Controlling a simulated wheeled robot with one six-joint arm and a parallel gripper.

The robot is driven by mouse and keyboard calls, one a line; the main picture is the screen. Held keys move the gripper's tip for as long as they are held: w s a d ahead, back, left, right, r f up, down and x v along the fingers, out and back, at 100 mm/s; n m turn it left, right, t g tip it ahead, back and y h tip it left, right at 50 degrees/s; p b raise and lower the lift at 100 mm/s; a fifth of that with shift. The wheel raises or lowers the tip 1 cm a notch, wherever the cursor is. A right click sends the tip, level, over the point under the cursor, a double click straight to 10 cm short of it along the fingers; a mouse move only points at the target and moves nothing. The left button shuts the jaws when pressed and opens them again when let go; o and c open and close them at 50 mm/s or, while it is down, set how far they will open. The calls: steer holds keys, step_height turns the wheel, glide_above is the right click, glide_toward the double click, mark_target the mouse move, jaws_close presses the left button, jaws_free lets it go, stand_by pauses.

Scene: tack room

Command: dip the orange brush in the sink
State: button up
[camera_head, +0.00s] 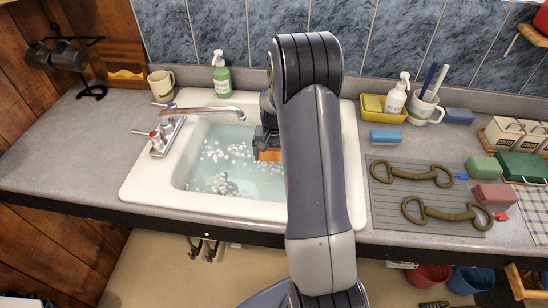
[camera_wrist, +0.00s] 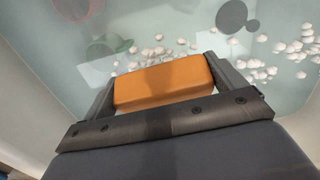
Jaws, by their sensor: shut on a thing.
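The orange brush (camera_wrist: 165,82) is a plain orange block held between the two fingers of my gripper (camera_wrist: 170,95) in the wrist view. In the head view the brush (camera_head: 270,154) shows partly beside my arm, and my gripper (camera_head: 268,138) is over the right part of the sink basin. The white sink (camera_head: 155,205) is filled with pale blue-green water (camera_head: 245,180) with white foam clumps on it. I cannot tell whether the brush touches the water. My arm hides the right part of the sink.
A faucet (camera_head: 215,112) reaches over the basin from the left. A mug (camera_head: 161,86) and green soap bottle (camera_head: 221,75) stand behind. At right are a yellow caddy (camera_head: 380,116), a blue brush (camera_head: 386,136) and a grey mat (camera_head: 395,215) with bits. The left counter (camera_head: 75,145) is clear.

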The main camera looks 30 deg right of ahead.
step_height(320, 180, up, 10)
steer(key=p, duration=0.5)
steer(key=shift+f, duration=0.1)
steer(key=shift+r, duration=1.2)
